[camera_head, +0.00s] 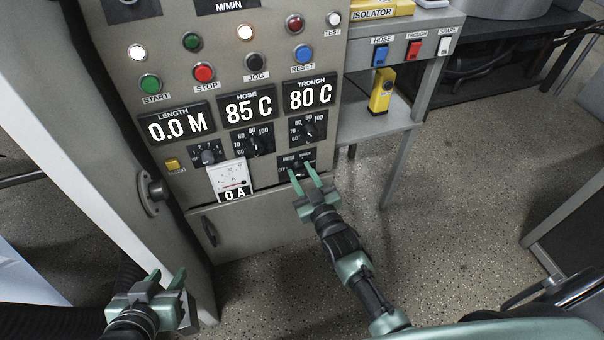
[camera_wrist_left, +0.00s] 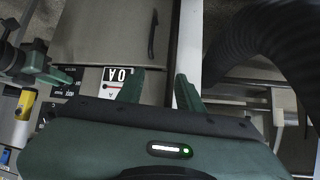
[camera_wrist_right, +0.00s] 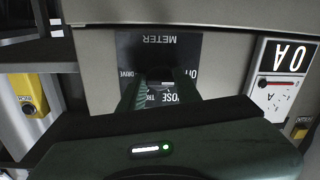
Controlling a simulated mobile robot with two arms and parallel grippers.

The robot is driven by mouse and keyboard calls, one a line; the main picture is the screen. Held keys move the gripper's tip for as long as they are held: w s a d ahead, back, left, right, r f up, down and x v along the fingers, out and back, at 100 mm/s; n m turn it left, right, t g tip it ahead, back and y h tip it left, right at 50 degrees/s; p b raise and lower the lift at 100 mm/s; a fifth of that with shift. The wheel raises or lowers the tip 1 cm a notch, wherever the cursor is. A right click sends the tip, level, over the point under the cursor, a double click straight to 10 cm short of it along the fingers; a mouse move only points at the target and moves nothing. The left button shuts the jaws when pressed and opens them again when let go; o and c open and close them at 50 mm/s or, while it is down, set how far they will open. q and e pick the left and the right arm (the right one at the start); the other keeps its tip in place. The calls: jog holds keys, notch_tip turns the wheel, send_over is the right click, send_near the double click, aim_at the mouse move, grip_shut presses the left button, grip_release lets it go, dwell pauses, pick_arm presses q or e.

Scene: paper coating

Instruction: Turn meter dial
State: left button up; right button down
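The meter dial (camera_head: 297,165) is a small black knob on a black plate at the lower right of the grey control panel. My right gripper (camera_head: 304,176) is at this plate, its two green fingers apart. In the right wrist view, the plate (camera_wrist_right: 150,50) reads METER upside down, with DRIVE and HOSE lettering partly covered. The dark knob (camera_wrist_right: 160,76) shows between the fingers; contact cannot be told. My left gripper (camera_head: 163,282) is open and empty at the lower left, away from the panel. It also shows open in the left wrist view (camera_wrist_left: 160,88).
An analogue meter (camera_head: 231,177) reading 0 A sits left of the plate. A grey side table (camera_head: 375,122) with a yellow device stands to the right. Floor in front is clear.

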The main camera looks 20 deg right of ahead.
jog(key=m+p, duration=0.2)
jog(key=m, duration=0.3)
jog(key=shift+d+m, duration=0.1)
jog(key=shift+m, duration=0.7)
pick_arm(q)
jog(key=s+a+f+g, duration=0.1)
jog(key=s+f+g, duration=0.1)
jog(key=s, duration=0.3)
jog(key=s+a+f+g+y, duration=0.1)
jog(key=s+a+f+g, duration=0.1)
jog(key=s, duration=0.3)
jog(key=shift+a+f+g, duration=0.15)
jog(key=shift+f+g, duration=0.15)
jog(key=shift+g, duration=0.5)
pick_arm(e)
jog(key=shift+f+m+t, duration=0.15)
jog(key=shift+m+t, duration=0.15)
jog(key=shift+m, duration=2.5)
jog(key=c, duration=1)
grip_release()
jog(key=shift+c, duration=0.2)
